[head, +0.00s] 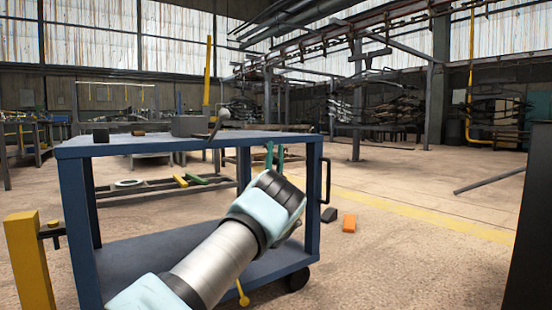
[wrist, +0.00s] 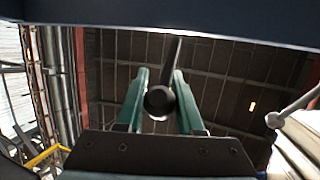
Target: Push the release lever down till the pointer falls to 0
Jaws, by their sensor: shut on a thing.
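My gripper (wrist: 158,88) has two teal fingers on either side of a dark, round-ended bar (wrist: 158,102) and is shut on it. A dark rod rises behind that round end in the wrist view. I cannot tell whether this is the release lever. In the head view the teal fingers (head: 274,156) show just below the front edge of the blue cart's top, and what they hold is hidden. A ball-ended rod (wrist: 273,120) is at the right of the wrist view. A grey ball knob (head: 224,114) stands on the cart top. No pointer or scale is readable.
The blue cart (head: 120,149) stands ahead, with small dark blocks and a grey box (head: 188,126) on top. A yellow post (head: 30,262) is at the left.

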